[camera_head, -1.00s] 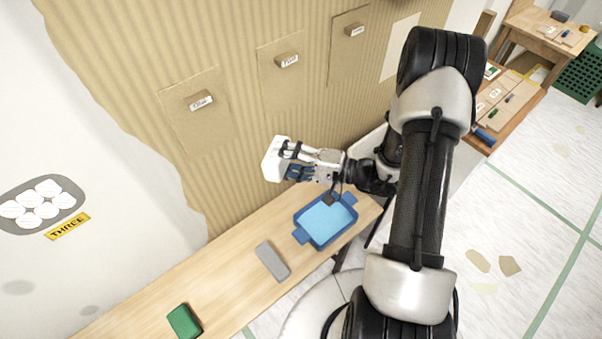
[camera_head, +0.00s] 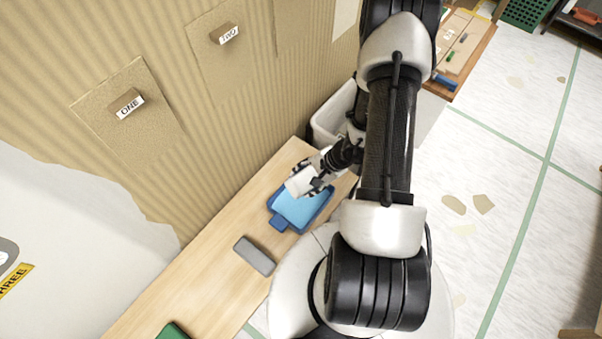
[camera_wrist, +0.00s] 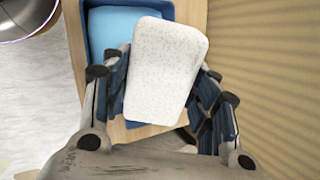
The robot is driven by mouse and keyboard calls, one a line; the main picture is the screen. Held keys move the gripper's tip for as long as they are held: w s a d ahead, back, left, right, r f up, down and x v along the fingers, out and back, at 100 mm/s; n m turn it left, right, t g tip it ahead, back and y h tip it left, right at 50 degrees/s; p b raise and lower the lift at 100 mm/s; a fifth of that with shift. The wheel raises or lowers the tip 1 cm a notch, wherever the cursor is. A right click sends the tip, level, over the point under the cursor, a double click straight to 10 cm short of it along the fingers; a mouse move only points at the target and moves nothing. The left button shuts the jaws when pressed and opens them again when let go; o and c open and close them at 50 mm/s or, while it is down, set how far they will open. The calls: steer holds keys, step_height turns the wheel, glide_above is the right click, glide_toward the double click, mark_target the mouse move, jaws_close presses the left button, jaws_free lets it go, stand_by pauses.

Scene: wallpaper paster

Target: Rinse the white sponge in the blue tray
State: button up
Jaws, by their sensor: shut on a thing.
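The white sponge (camera_head: 301,182) is held in my gripper (camera_head: 318,184), above the far part of the blue tray (camera_head: 279,223). The tray sits on the wooden table and has light blue water inside. In the wrist view the white sponge (camera_wrist: 165,72) is speckled and sits between the fingers of my gripper (camera_wrist: 160,90), covering part of the blue tray (camera_wrist: 88,40). I cannot tell whether the sponge touches the water.
A grey block (camera_head: 254,256) lies on the wooden table (camera_head: 195,278) near the tray. A green block (camera_head: 172,331) is at the lower edge. A white bin (camera_head: 332,117) stands beyond the table's end. The corrugated wall (camera_head: 205,120) with labelled panels runs along the table's back.

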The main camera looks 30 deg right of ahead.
step_height(320, 180, down, 6)
steer(key=b, duration=0.3)
steer(key=shift+r, duration=0.1)
step_height(320, 180, down, 3)
steer(key=b, duration=0.4)
steer(key=shift+r, duration=0.15)
steer(key=shift+f, duration=1.45)
steer(key=shift+a, duration=0.1)
